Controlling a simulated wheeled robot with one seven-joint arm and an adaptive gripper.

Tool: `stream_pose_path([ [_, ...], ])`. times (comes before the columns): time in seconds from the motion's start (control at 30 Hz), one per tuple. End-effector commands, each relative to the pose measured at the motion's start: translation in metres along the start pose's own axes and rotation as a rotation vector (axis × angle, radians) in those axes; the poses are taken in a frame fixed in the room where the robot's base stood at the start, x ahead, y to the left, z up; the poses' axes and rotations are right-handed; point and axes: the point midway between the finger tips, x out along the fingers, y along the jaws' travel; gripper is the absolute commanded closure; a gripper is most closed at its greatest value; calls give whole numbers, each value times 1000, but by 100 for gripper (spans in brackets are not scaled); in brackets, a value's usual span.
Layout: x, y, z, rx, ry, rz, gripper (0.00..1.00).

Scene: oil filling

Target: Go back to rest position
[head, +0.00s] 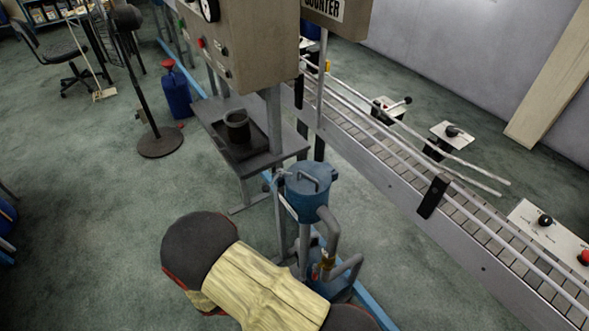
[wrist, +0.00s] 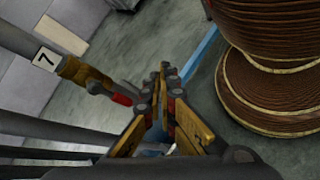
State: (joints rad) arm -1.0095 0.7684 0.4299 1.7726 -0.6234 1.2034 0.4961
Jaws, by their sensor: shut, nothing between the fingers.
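My gripper (wrist: 163,85) shows in the wrist view with its two fingers together and nothing between them. It points over the green-grey floor, between grey pipes on the left and a brown ribbed round object on the right. In the head view my arm comes in at the bottom, in front of the blue filter housing; the gripper itself cannot be made out there.
A blue-lidded filter housing (head: 307,188) with grey pipes stands close to my arm. A conveyor (head: 455,222) runs along the right. A small table (head: 283,148) holds a dark pot (head: 237,126). Open floor lies left.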

Motion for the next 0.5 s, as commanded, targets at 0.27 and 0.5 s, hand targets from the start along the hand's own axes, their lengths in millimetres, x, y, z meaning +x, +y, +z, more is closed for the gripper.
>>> stream_pose_path([
  [0.27, -36, 41, 63, 45, 135, -331, 100],
  [0.5, -58, 78, 116, 150, 293, -547, 100],
])
